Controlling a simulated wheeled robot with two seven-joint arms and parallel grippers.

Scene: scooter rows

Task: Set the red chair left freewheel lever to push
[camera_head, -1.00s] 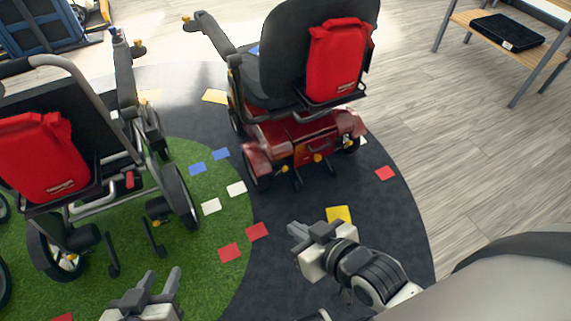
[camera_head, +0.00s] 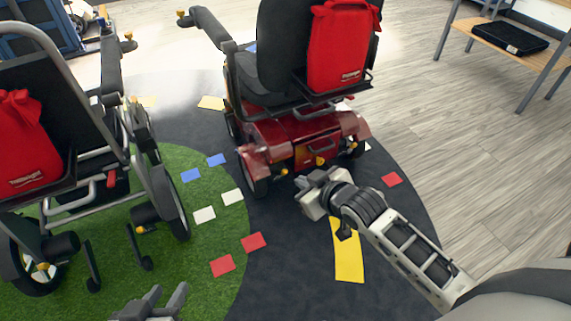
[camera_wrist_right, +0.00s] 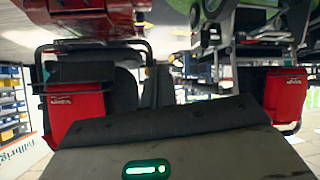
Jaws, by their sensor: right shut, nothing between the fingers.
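The red chair (camera_head: 300,140) stands at the upper middle of the head view, its back towards me, with a red bag (camera_head: 342,48) on its backrest. Small yellow knobs show low on its rear, one at the left (camera_head: 284,171) and one at the middle (camera_head: 320,161). I cannot tell the lever's setting. My right gripper (camera_head: 308,182) is shut and empty, just in front of the chair's rear, close to these knobs; contact is not clear. The right wrist view shows the chair's red body (camera_wrist_right: 85,18), upside down. My left gripper (camera_head: 165,294) is open and empty at the bottom edge.
Another chair (camera_head: 75,130) with a red bag stands on green turf at the left. A bench (camera_head: 505,48) holding a black pad is at the upper right. Coloured flat patches lie on the dark mat (camera_head: 290,270). The wooden floor at the right is clear.

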